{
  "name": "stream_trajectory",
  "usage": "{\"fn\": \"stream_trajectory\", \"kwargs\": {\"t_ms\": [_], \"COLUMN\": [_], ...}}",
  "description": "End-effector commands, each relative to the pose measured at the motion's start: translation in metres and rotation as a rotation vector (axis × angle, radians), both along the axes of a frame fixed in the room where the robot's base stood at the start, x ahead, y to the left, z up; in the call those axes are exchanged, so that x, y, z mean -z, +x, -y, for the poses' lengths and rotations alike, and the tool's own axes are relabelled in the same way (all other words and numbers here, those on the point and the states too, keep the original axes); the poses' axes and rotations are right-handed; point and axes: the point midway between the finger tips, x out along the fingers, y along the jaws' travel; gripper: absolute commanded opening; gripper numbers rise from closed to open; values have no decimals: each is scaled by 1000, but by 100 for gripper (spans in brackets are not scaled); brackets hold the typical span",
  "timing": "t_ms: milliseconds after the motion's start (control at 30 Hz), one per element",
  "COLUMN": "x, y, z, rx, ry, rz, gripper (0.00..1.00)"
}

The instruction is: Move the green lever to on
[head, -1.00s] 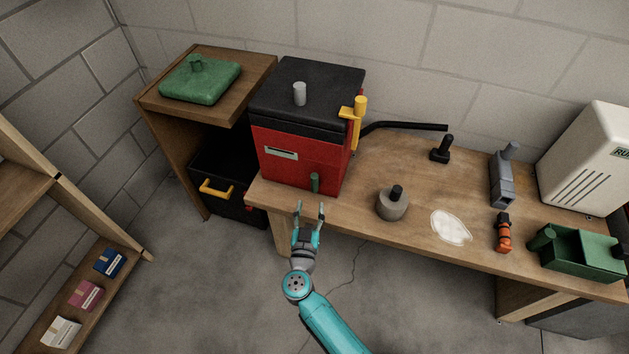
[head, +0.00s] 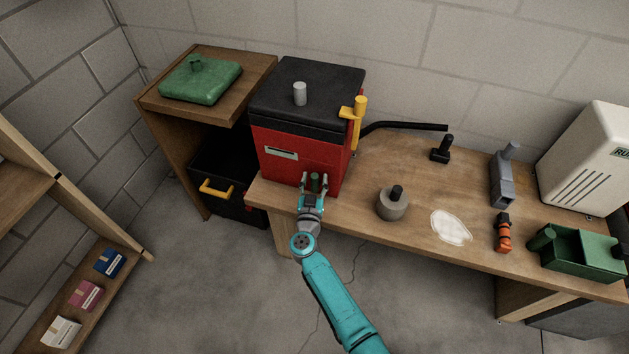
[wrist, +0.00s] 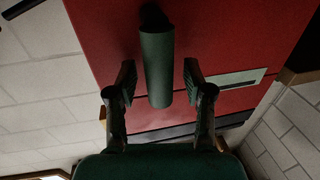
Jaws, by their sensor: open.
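The green lever (head: 315,183) is a short upright cylinder low on the front of the red heater box (head: 330,165). In the wrist view the lever (wrist: 156,68) stands out from the red face, between the two fingertips. My gripper (head: 314,182) is open, with one finger on each side of the lever; it also shows in the wrist view (wrist: 159,80). Gaps show between the lever and both fingers in the wrist view. No on or off marking is readable.
The box stands on a wooden bench (head: 420,220). A yellow handle (head: 357,112) is on its right side. A grey weight with a black knob (head: 392,204) stands to the right. A green pad (head: 201,79) lies on the left shelf. Open floor lies in front.

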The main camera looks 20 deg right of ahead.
Motion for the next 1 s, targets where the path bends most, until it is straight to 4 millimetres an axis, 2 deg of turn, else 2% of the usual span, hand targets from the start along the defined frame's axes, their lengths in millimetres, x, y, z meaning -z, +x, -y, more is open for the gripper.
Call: {"fn": "stream_trajectory", "kwargs": {"t_ms": [100, 300, 733, 1000], "x": [0, 0, 0, 2], "y": [0, 0, -1, -6], "z": [0, 0, 1, 8], "rx": [0, 0, 0, 2], "ry": [0, 0, 25, 147], "rz": [0, 0, 18, 107], "gripper": [49, 0, 0, 0]}}
